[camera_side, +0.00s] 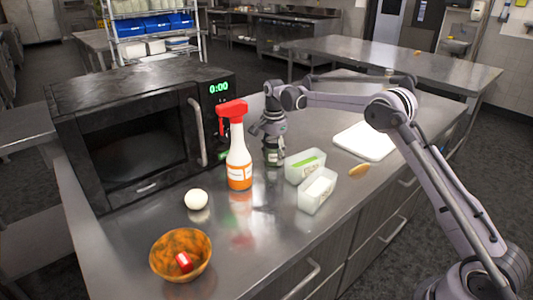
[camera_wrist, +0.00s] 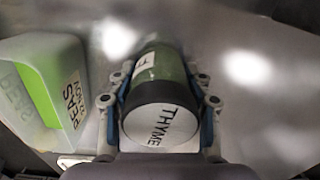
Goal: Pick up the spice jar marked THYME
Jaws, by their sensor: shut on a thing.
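The spice jar marked THYME (camera_wrist: 158,122) is in the middle of the wrist view, with a white lettered top, a dark rim and green contents. My gripper (camera_wrist: 160,105) has a finger on each side of the jar and is shut on it. In the side view the jar (camera_side: 275,158) shows as a small piece under my gripper (camera_side: 273,143), low over or on the metal counter. Most of the jar is hidden there, and I cannot tell whether it touches the counter.
A red-topped spray bottle (camera_side: 239,165) and black microwave (camera_side: 130,145) stand left of my gripper. Two tubs, one green inside (camera_side: 305,166) and one white (camera_side: 317,190), stand close on the right.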

